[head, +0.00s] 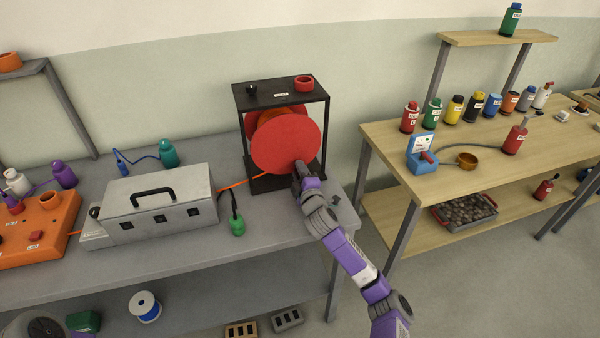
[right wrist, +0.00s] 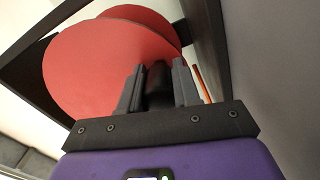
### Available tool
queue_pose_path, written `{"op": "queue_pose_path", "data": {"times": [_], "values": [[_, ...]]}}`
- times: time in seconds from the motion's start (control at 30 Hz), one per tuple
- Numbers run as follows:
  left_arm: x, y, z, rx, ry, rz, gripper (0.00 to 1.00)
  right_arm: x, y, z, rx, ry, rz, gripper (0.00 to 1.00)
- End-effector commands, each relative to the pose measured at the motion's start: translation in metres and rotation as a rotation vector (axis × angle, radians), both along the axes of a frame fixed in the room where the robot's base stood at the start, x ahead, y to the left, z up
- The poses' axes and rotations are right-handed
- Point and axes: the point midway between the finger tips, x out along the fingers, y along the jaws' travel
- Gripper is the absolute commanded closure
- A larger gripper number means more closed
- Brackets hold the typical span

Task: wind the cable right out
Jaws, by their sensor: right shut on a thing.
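A red cable reel (head: 284,147) is mounted in a black frame (head: 324,118) at the right end of the grey bench. An orange cable (head: 232,186) runs from the lower part of the reel toward the left, behind the grey box. My right gripper (head: 301,168) is at the lower right of the reel's face. In the right wrist view the gripper (right wrist: 159,88) is shut on a dark handle (right wrist: 158,82) in front of the red disc (right wrist: 110,62). The orange cable (right wrist: 202,86) shows beside the right finger. My left gripper is not in view.
A wooden table (head: 400,150) with several bottles is to the right. A gap of floor separates the two.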

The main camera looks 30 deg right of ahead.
Motion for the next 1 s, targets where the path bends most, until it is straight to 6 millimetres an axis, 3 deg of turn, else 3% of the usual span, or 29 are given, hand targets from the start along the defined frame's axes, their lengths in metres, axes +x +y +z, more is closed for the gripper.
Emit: {"op": "queue_pose_path", "data": {"times": [0.03,0.2,0.57,1.0], "values": [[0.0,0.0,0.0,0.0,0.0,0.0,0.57,0.0,0.001,-0.001,-0.001,0.003,0.003,0.65],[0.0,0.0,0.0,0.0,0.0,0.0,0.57,0.0,0.001,-0.001,-0.001,0.002,0.001,0.43],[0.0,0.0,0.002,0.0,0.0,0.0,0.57,-0.006,0.001,0.0,-0.001,0.0,0.001,0.43],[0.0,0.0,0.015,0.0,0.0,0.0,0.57,-0.065,0.011,0.0,-0.002,0.001,0.0,0.43]]}}
